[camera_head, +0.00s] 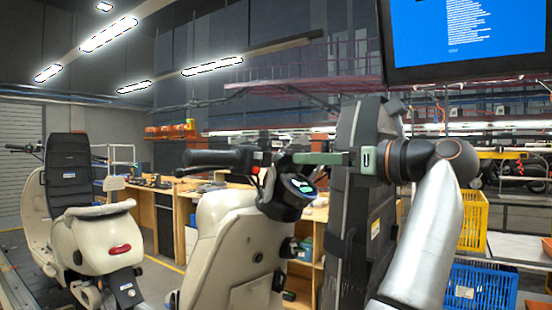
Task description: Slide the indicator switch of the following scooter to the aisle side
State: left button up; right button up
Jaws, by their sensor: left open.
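A cream scooter (222,240) stands in the middle of the head view, its dark handlebar grip (210,159) pointing left. A dark switch housing (262,160) with small pale and red parts sits at the grip's inner end. The indicator switch itself is too small to tell apart. A round instrument display (303,187) is lit on the scooter. My right gripper is not in view.
Another cream scooter (98,240) with a dark seat back stands at the left. A tall dark grey column (355,215) stands behind my gripper. Wooden shelving (165,225) is behind the scooters. Yellow (473,225) and blue (480,288) crates and a screen (467,35) are at the right.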

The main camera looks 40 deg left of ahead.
aim_at(260, 157)
pick_arm(q)
jog(key=a+p, duration=0.1)
jog(key=a, duration=1.1)
jog(key=shift+d, duration=0.1)
grip_shut()
dwell(1.0)
